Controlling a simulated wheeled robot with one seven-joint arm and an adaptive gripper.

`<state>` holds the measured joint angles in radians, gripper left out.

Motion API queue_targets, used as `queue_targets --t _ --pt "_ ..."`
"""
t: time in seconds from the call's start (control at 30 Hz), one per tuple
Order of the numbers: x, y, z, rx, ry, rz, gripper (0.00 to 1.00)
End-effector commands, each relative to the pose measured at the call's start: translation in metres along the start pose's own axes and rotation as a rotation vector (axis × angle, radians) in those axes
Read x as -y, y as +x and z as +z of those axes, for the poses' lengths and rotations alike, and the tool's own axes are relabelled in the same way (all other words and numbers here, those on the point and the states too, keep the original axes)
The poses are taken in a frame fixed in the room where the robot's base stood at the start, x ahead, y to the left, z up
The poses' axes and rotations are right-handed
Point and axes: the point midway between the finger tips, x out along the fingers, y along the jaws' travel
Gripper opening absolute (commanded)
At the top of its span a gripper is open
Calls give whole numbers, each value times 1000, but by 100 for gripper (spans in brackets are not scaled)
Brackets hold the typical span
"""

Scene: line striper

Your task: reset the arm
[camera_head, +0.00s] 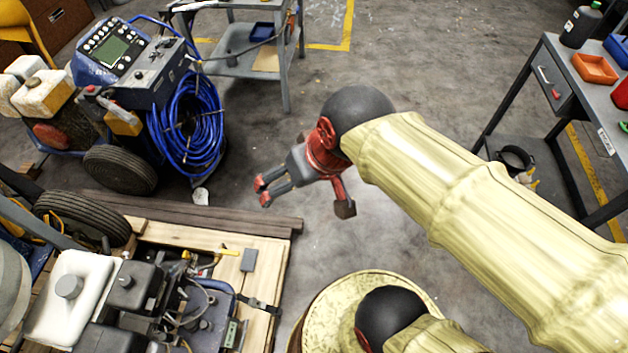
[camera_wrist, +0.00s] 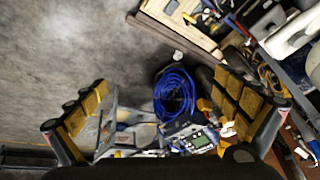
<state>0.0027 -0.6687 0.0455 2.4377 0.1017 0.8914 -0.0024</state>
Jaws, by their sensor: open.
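My gripper (camera_head: 304,196) is at the end of my arm, above the bare concrete floor near the middle of the head view. Its red and grey fingers are spread apart with nothing between them. In the wrist view the two yellow-padded fingers of my gripper (camera_wrist: 163,115) stand wide apart at left and right. The arm comes in from the lower right of the head view, in a tan sleeve with a black joint before the hand. The gripper touches nothing that I can see.
The striper machine (camera_head: 125,65) with a coiled blue hose (camera_head: 188,125) stands at the upper left. A wooden pallet (camera_head: 262,290) carries an engine unit (camera_head: 130,290) at the lower left. A grey cart (camera_head: 275,60) is behind. A workbench (camera_head: 555,95) with an orange tray (camera_head: 595,69) is at right. Floor between is clear.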

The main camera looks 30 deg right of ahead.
Motion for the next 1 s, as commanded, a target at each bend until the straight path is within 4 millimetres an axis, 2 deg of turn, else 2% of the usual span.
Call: queue_targets --t 0.1,0.23,0.53,0.73,1.0 --pt "-14 -13 13 -42 -47 53 100" --pt "-20 -17 17 -56 -66 77 100" --pt "-20 -19 16 -56 -67 77 100" --pt "-18 -39 7 -56 -66 77 100" --pt "-18 -36 8 -55 -66 77 100"
